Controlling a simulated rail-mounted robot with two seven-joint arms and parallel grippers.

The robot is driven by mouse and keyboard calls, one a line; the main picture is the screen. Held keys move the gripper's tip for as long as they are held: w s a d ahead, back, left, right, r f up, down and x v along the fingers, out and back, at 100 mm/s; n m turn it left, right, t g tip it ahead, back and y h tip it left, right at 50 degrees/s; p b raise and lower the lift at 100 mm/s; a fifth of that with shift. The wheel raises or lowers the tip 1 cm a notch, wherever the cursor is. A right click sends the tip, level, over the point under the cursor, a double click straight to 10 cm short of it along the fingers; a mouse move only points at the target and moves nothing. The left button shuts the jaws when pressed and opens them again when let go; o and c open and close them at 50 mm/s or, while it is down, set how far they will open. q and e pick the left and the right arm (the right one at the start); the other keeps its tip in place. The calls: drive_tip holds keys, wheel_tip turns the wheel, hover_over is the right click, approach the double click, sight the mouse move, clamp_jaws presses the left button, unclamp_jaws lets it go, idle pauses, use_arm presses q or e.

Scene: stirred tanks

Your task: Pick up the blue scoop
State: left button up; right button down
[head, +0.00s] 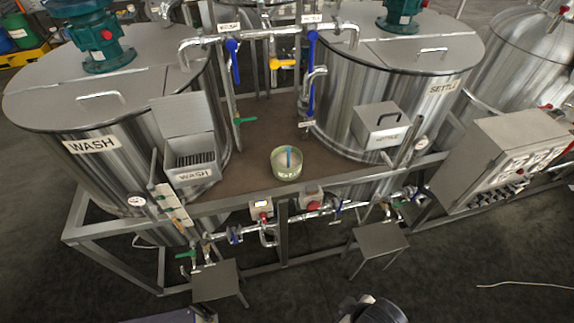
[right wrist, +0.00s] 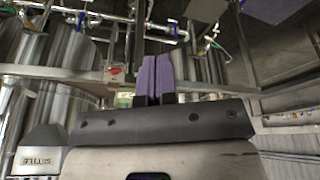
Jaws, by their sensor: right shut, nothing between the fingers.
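The blue scoop (head: 288,156) stands tilted in a round, pale, labelled tub (head: 286,173) on the brown deck between the two big tanks. Only its upper part shows; its lower end is inside the tub. My right gripper (right wrist: 159,75) shows its two purple fingers pressed together in the right wrist view, with nothing between them. In the head view, a dark part of my right arm shows at the bottom edge, well apart from the tub. I cannot make out the scoop in the right wrist view. My left gripper is not in view.
The WASH tank (head: 120,115) and its open-lidded box (head: 192,170) stand left of the tub. The SETTLE tank (head: 400,75) and a closed box (head: 381,127) stand right. Pipes and valves (head: 262,210) run along the deck's front edge. A control cabinet (head: 500,160) stands far right.

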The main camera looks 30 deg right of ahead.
drive_tip(key=c, duration=1.8)
unclamp_jaws()
drive_tip(key=o, duration=0.7)
